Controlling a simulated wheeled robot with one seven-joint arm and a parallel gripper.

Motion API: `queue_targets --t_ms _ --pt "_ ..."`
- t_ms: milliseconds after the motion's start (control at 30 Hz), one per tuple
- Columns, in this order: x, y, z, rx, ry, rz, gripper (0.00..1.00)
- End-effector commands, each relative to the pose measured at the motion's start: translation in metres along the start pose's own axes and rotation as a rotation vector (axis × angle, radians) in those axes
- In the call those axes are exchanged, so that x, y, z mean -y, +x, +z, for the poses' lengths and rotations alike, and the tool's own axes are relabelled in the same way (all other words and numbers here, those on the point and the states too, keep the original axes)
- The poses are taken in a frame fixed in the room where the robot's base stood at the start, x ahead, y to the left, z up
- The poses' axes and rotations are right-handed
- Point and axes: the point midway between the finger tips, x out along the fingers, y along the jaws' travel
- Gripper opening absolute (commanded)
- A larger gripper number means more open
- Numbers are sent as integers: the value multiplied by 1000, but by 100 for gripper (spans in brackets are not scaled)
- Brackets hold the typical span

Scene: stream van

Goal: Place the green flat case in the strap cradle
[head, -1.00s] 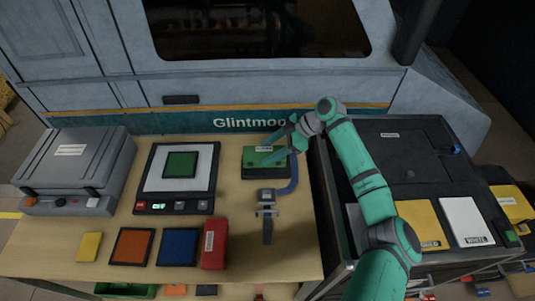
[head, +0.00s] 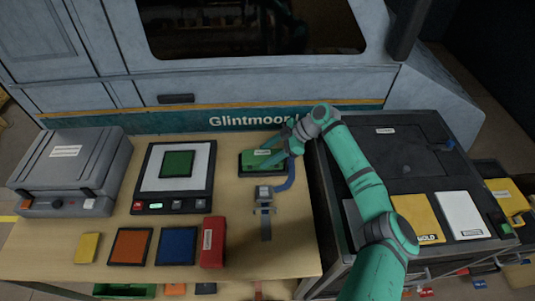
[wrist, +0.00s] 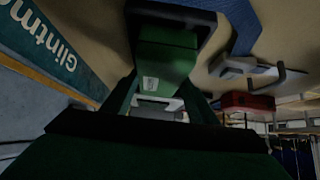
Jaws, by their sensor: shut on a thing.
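A green flat case (head: 262,154) with a pale label is at the back right of the wooden table, against a black surround. My gripper (head: 281,146) is at its right side and shut on it. In the wrist view the green case (wrist: 165,62) shows between my dark fingers, with a black edge beyond it. Whether the case rests fully flat is hidden. A grey fixture with prongs (head: 265,215) and a blue strap (head: 290,172) is just in front; I cannot tell whether this or the black surround is the strap cradle. Another green square (head: 177,164) lies on the scale.
The black scale (head: 146,190) stands left of the case. A red block (head: 213,241), blue pad (head: 178,246), orange pad (head: 130,246) and yellow block (head: 88,247) line the front. A grey boxy machine (head: 66,170) is far left. A dark cart (head: 400,165) stands right.

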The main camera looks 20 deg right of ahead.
Motion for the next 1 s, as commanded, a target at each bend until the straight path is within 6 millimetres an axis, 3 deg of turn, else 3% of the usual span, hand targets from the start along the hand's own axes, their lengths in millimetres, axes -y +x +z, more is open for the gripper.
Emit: queue_targets --t_ms 33,200,233,300,767,867,1000 --pt "3 9 3 -3 4 -10 15" --pt "4 13 6 -2 6 -13 15" --pt "4 14 7 -1 7 -14 58" --pt "4 14 7 -1 7 -14 72" --pt "3 8 1 -2 2 -10 72" --pt "3 -2 -3 -4 3 -9 72" --pt "2 -30 -3 -4 4 -7 72"
